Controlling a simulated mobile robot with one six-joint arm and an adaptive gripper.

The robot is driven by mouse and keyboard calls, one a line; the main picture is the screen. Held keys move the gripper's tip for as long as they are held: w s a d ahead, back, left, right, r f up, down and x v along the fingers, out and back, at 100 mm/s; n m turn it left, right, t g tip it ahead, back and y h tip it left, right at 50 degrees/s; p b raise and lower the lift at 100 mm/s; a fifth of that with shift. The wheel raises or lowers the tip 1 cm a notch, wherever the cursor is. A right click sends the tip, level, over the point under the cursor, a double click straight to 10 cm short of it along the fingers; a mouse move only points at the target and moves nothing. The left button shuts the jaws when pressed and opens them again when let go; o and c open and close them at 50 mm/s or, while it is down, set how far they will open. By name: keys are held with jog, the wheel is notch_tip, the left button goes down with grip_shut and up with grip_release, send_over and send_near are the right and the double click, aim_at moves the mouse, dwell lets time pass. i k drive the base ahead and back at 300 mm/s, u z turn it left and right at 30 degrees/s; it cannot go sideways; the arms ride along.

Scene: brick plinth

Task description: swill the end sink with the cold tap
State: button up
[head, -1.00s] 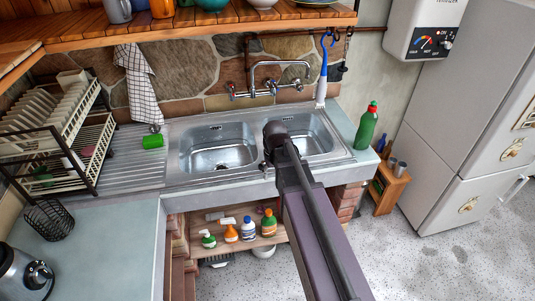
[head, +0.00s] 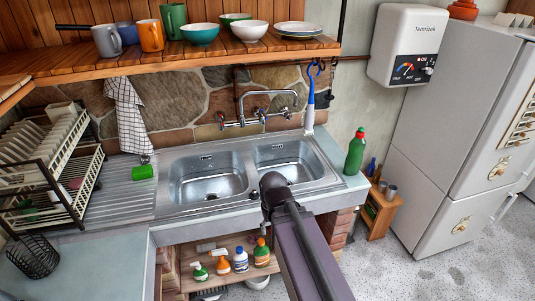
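The steel double sink has a left basin (head: 206,178) and a right basin (head: 288,160), both empty as far as I see. The wall-mounted tap (head: 268,94) has a curved spout whose end hangs toward the right basin. Its small handles (head: 260,114) sit along the pipe, with red and blue marks too small to sort surely. No water stream shows. My arm (head: 300,240) rises from the bottom, its dark rounded joint in front of the sink's front edge. My gripper is not visible.
A green bottle (head: 356,152) stands right of the sink, and a blue-and-white brush (head: 310,105) hangs behind it. The wooden shelf (head: 200,52) with crockery overhangs the back. A fridge (head: 450,130) stands at right.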

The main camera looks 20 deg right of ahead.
aim_at(262, 111)
jog(key=k, duration=1.3)
jog(key=z, duration=0.45)
jog(key=i, duration=1.85)
jog(key=u, duration=0.45)
